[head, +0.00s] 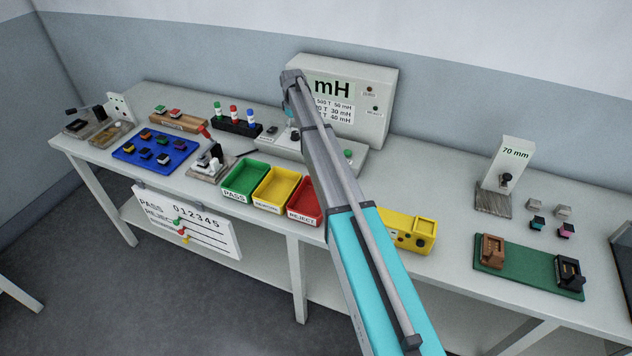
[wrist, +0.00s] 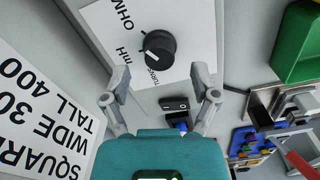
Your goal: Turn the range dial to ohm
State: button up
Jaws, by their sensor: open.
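The range dial, a round black knob (wrist: 160,48) with a white pointer line, sits on a white plate (wrist: 190,20) in the wrist view. The plate carries the labels OHM, mH and TURNS around the knob. The pointer lies on the mH and TURNS side, away from OHM; its exact setting is hard to tell. The tester's display (head: 330,86) reads mH in the head view. My gripper (wrist: 160,78) is open, its two fingers apart on either side below the knob, holding nothing. In the head view my arm hides much of the dial area.
A black rocker switch (wrist: 174,103) lies near the dial plate. A green bin (head: 245,178), yellow bin (head: 276,187) and red bin (head: 304,202) stand in front of the tester. A blue tray (head: 152,162) of small parts and a rack (head: 237,127) stand to the left.

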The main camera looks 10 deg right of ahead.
aim_at(295, 132)
jog(key=shift+r+p, duration=5.55)
jog(key=shift+r, duration=0.3)
jog(key=s+f+m+b, duration=0.2)
jog(key=s+f+b, duration=0.1)
jog(key=s, duration=0.8)
jog(key=s+f+m+b, duration=0.2)
jog(key=s+f+b, duration=0.2)
jog(key=s, duration=0.7)
jog(key=s+f+m+b, duration=0.1)
jog(key=s+f+b, duration=0.2)
jog(key=s, duration=0.8)
jog(key=shift+s+f+m+b, duration=0.2)
jog(key=shift+f+m+b, duration=0.1)
jog(key=shift+m, duration=0.1)
jog(key=s+m, duration=0.2)
jog(key=s, duration=1)
